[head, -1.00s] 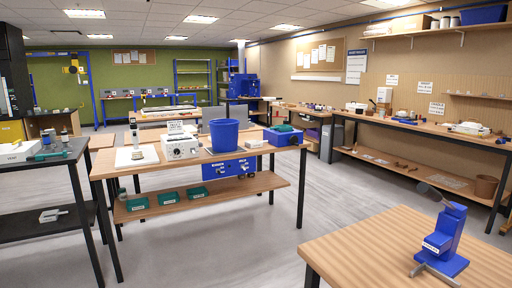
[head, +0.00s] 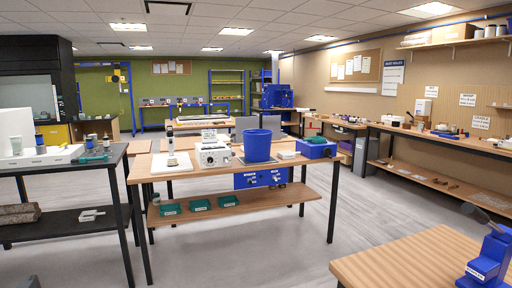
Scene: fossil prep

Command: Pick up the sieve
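I cannot make out a sieve for certain in the head view. The central workbench (head: 300,168) carries a blue bucket (head: 257,146), a white box-shaped device with knobs (head: 213,155) and a blue tray (head: 316,149). None of these is clearly a sieve. Neither of my grippers can be recognised in the view.
A dark bench (head: 60,168) stands at left with bottles and a white tray. A wooden table (head: 410,262) with a blue device (head: 489,262) fills the lower right corner. Green trays (head: 200,205) sit on the central lower shelf. Grey floor (head: 250,250) is open in front.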

